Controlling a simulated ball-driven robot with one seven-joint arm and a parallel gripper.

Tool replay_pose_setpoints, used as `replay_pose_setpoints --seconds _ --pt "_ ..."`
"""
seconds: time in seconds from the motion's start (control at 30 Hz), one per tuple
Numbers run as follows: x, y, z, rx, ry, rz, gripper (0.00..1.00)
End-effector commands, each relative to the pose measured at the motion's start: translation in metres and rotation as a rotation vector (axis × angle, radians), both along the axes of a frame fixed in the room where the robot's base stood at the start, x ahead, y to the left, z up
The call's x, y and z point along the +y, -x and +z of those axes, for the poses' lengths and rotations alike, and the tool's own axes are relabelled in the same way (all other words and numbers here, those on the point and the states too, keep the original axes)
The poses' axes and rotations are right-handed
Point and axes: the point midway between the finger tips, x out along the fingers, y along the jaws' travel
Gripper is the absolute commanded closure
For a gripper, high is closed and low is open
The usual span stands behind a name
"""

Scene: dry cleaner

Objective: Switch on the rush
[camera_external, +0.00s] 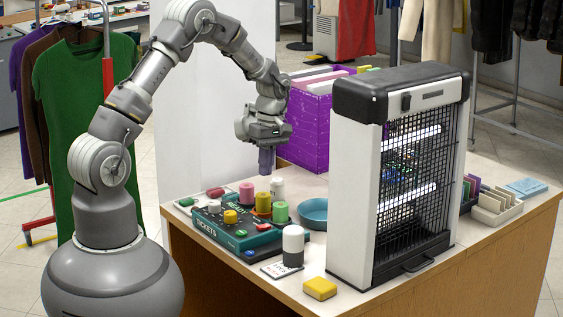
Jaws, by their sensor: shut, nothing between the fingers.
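A teal box (207,227) marked TICKETS sits near the table's left edge, with small coloured buttons or knobs on its top, among them a yellow one (231,216), a red one (263,227) and a green one (241,233). No label reading "rush" is legible, so I cannot tell which control is the rush. My gripper (266,171) is shut and empty, pointing down above the back of the box, apart from it. Thread spools stand on or behind the box: pink (246,194), mustard (263,203), green (280,212) and white (277,187); their exact footing is unclear.
A tall white and black caged appliance (352,190) with lit tubes stands right of the box. A blue dish (314,211), a white-topped dark cylinder (293,246) and a yellow block (320,288) lie between. A purple crate (310,130) stands behind. The table's front left edge is close.

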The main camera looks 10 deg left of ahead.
Motion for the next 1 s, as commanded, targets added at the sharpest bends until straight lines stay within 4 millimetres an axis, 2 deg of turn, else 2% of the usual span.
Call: replay_pose_setpoints --seconds 0.3,0.47,1.0 --pt "0.000 0.000 -0.001 0.001 -0.001 0.002 1.00" --pt "0.001 0.001 -0.014 0.001 -0.001 0.002 1.00" --pt "0.011 0.010 -0.119 0.001 -0.001 0.002 1.00"
